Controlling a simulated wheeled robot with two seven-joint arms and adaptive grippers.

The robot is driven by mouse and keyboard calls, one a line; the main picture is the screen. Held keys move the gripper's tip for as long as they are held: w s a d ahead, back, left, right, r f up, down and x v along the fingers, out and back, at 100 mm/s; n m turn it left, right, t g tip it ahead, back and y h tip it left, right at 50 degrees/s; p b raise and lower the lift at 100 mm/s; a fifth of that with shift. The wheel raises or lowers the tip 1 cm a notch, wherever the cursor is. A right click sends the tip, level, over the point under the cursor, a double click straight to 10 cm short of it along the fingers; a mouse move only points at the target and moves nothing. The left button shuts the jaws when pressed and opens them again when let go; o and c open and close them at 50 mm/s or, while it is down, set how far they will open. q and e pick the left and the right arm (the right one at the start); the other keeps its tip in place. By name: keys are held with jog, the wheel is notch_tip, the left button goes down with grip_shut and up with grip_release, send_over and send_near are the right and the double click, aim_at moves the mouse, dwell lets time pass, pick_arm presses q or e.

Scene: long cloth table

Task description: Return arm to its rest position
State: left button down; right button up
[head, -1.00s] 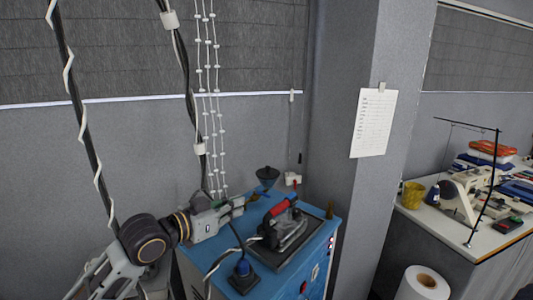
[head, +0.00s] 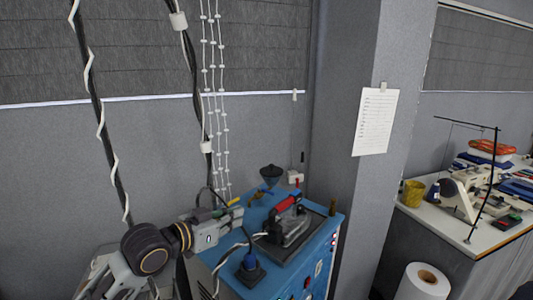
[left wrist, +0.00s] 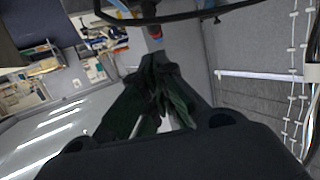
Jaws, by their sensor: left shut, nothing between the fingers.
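My left arm comes in from the lower left in the head view. My left gripper (head: 232,212) is at its end, beside the upper left part of the blue machine (head: 325,256) and in front of the grey wall. Its fingers look small and partly merged with the things behind them there. In the left wrist view the dark fingers (left wrist: 158,66) are together, with nothing between them. My right gripper is in neither view.
An iron with a red handle (head: 291,217) stands on the blue machine, with a dark funnel (head: 270,171) behind it. Cables hang close to my left arm. A sewing machine (head: 460,195) stands on a table at the right; a white roll (head: 425,284) is below.

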pick_arm(q)
jog(key=s+a+f+n+g+y, duration=0.1)
jog(key=s+a+f+n+y, duration=0.2)
jog(key=f, duration=0.7)
jog(key=s+a+f+g+y, duration=0.2)
jog(key=s+f, duration=0.3)
jog(key=f, duration=0.4)
jog(key=s+a+f+n+g+y, duration=0.2)
jog(key=s+a+f, duration=0.2)
jog(key=s+f, duration=0.35)
jog(key=s+a+f+n+g+y, duration=0.1)
jog(key=s+a+f+g+y, duration=0.2)
jog(key=s+a+f, duration=0.45)
jog(key=s+d+f+g, duration=0.1)
jog(key=s+f, duration=0.1)
jog(key=f, duration=1.4)
jog(key=s+d+f, duration=0.2)
jog(key=f, duration=1.4)
jog(key=s+a+f, duration=0.2)
jog(key=s+f, duration=0.8)
jog(key=s, duration=0.1)
jog(key=s+a+f+g, duration=0.1)
jog(key=s+a+f, duration=0.1)
jog(key=s+f, duration=0.7)
jog(key=s, duration=0.2)
jog(key=shift+s+a+f+b, duration=0.15)
jog(key=shift+s+f+b, duration=0.15)
jog(key=shift+f+b, duration=0.1)
jog(key=shift+w+m, duration=0.15)
jog(key=shift+m, duration=0.15)
